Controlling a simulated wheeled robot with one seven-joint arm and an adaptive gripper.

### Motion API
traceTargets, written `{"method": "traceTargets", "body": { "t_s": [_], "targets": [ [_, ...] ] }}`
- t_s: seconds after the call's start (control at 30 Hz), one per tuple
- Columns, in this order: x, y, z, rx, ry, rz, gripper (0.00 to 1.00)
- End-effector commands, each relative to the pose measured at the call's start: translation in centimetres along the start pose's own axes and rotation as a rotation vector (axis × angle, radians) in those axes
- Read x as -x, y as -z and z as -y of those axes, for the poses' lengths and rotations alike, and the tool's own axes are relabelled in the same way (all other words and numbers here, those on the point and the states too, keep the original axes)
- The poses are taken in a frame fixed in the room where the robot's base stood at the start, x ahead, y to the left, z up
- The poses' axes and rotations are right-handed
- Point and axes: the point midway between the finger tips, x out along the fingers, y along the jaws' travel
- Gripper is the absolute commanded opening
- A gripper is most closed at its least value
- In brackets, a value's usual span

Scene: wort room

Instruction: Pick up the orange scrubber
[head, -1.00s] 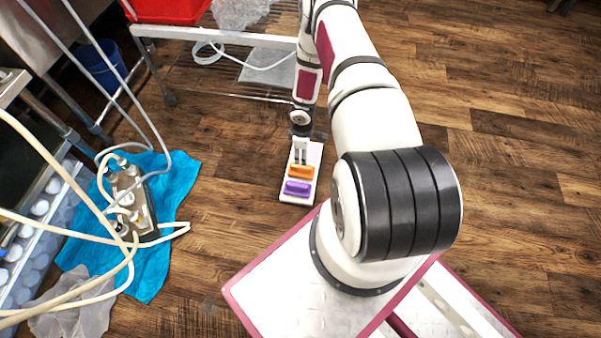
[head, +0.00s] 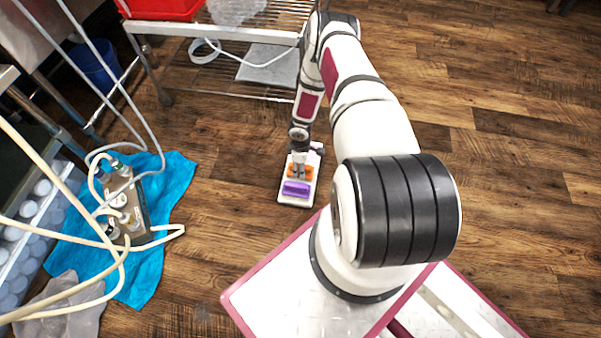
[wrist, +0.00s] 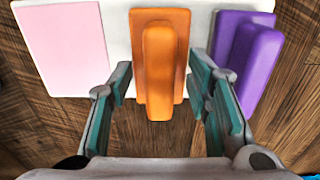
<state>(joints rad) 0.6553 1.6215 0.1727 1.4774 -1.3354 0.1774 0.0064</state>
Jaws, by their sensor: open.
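The orange scrubber (wrist: 158,65) lies on a white board (wrist: 118,28) on the floor, between a pink pad (wrist: 62,45) and a purple scrubber (wrist: 243,60). In the wrist view my gripper (wrist: 165,90) is open, with one finger on each side of the orange scrubber's raised handle. I cannot tell whether either finger touches it. In the head view my gripper (head: 299,172) is over the orange scrubber (head: 290,172) and covers part of it. The purple scrubber (head: 296,188) shows in front of it on the board (head: 295,200).
A wire rack (head: 215,31) with a red bin (head: 160,8) stands behind the board. At the left, a metal pump-like device (head: 128,210) with hoses stands on a blue cloth (head: 160,255). The wooden floor (head: 500,160) at the right is clear.

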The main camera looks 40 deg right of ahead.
Motion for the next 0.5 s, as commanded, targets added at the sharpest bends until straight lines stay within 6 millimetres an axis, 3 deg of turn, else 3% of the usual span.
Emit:
{"method": "traceTargets", "body": {
  "t_s": [0.1,0.13,0.3,0.5],
  "targets": [
    [0.11,0.01,-0.02,0.0,0.0,0.0,0.45],
    [0.11,0.01,-0.01,0.0,0.0,0.0,0.4],
    [0.12,0.0,0.0,0.001,0.0,0.0,0.02],
    [0.12,0.0,0.0,0.001,0.0,0.0,0.0]
  ]
}}
